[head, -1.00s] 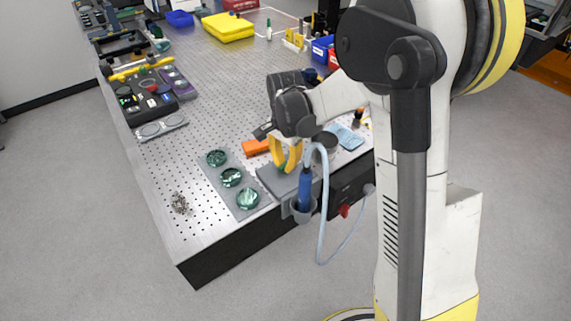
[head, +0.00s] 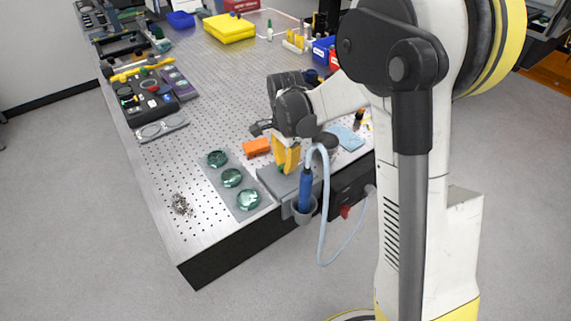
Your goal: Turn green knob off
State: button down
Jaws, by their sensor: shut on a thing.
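My gripper (head: 286,171) points down over a flat grey box (head: 272,182) at the near edge of the perforated table. Its yellow fingers are closed together, with their tips at the top of the box. The green knob is hidden, or nearly so, behind the fingers at that spot. Its turned position cannot be made out.
A blue-handled tool (head: 305,190) with a pale hose stands in a holder right beside the gripper. An orange block (head: 257,146) lies behind the box. A grey plate with several green glass discs (head: 232,178) lies to the left. A blue pad (head: 347,137) lies right.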

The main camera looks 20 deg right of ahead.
jog(key=c, duration=1.4)
grip_release()
notch_tip(320, 180, up, 12)
jog(key=shift+r, duration=0.1)
